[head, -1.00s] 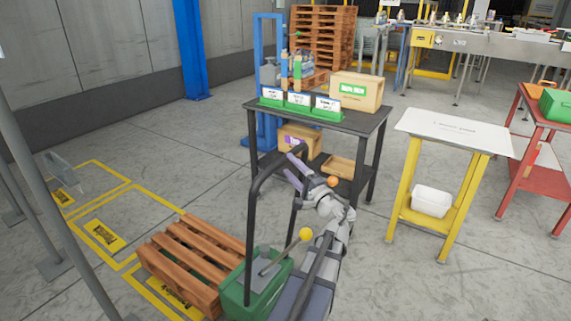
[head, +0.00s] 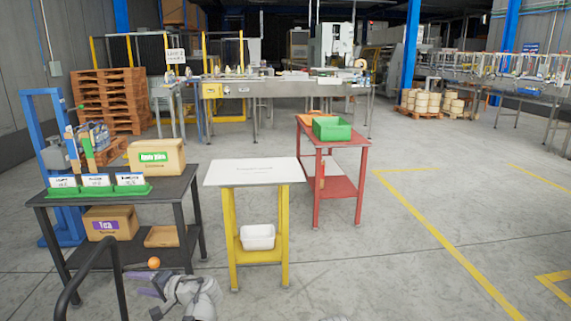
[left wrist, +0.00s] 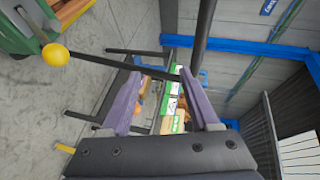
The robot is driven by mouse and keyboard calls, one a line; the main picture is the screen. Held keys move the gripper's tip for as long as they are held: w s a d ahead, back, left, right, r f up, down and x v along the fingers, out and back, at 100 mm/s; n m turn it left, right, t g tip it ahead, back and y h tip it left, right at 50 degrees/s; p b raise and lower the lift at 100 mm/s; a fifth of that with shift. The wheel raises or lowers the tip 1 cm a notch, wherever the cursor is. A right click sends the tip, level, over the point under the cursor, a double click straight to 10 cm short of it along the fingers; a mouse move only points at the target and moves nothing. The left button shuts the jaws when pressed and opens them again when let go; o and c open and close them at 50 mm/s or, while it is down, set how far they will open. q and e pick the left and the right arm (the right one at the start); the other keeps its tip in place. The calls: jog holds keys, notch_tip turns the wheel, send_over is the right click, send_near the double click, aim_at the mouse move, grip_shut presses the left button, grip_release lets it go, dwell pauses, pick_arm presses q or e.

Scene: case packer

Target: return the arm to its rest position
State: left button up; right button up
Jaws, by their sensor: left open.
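My left gripper (head: 141,283) shows at the bottom left of the head view, in front of the black table (head: 120,193). Its grey wrist runs off the bottom edge. In the left wrist view, its two purple fingers (left wrist: 160,85) are apart, with nothing held between them. The table with its green label holders shows in the distance beyond the gap. My right gripper is in neither view.
A black bent handle (head: 85,272) stands close left of the gripper. A white-topped yellow stand (head: 253,172) is right of the table, then a red cart (head: 340,187) with a green bin (head: 332,128). Open floor lies at right. A yellow-knobbed lever (left wrist: 55,55) shows in the wrist view.

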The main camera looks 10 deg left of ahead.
pick_arm(q)
jog(key=s+d+m+g+h+p, duration=0.1)
jog(key=s+d+h+p, duration=0.2)
jog(key=d, duration=1)
jog(key=s+d+f+m+g+h+p, duration=0.1)
jog(key=s+d+h+p, duration=0.3)
jog(key=d, duration=0.9)
jog(key=s+d+f+g+h+p, duration=0.1)
jog(key=s+d+h+p, duration=0.3)
jog(key=d, duration=1)
jog(key=h+p, duration=0.1)
jog(key=h, duration=0.2)
jog(key=shift+s+f+m, duration=0.2)
jog(key=shift+m, duration=0.2)
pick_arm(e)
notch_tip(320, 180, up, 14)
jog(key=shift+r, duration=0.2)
pick_arm(q)
jog(key=shift+d, duration=0.1)
